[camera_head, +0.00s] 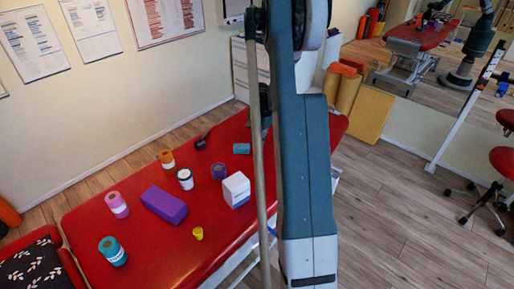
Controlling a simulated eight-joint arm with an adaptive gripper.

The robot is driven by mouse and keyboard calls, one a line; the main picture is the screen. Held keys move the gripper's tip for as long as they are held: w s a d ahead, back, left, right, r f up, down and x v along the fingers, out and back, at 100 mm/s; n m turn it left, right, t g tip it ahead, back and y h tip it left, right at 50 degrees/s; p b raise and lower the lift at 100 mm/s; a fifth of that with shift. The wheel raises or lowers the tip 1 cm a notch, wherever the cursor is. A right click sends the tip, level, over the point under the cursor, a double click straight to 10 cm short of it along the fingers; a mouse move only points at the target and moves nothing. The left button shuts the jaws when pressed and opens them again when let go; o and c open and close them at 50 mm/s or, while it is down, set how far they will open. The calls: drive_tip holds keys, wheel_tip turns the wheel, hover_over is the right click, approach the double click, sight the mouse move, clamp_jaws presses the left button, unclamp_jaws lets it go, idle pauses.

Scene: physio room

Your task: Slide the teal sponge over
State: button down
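A small teal block (241,148), which looks like the sponge, lies on the far part of the red treatment table (185,262), just left of the thin upright pole. My blue-grey arm link crosses the middle of the view and hides part of the table. A dark part (265,103), apparently my gripper, shows just behind the pole, to the right of and above the block in the picture. It is mostly hidden, so its fingers and any contact cannot be made out.
A white box (236,190), a purple roll (219,171) and a dark-and-white roll (185,179) stand near the block. A black tool (202,141) lies to its left. A purple block (164,205), yellow cup (198,233) and teal roll (112,251) are nearer.

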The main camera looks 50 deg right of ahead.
wheel_tip(320, 180, up, 10)
drive_tip(key=p, duration=0.2)
drive_tip(key=shift+d, duration=0.25)
drive_tip(key=shift+w, duration=0.1)
drive_tip(key=n+p, duration=0.3)
drive_tip(key=n, duration=0.4)
hover_over(245, 140)
drive_tip(key=shift+w+d+r+b, duration=0.15)
drive_tip(key=shift+d+b, duration=0.15)
drive_tip(key=shift+d, duration=0.15)
wheel_tip(245, 140, down, 10)
drive_tip(key=shift+b, duration=1)
drive_tip(key=shift+a, duration=0.2)
drive_tip(key=shift+s+a+b, duration=0.4)
drive_tip(key=shift+s+a, duration=0.75)
drive_tip(key=shift+a, duration=0.3)
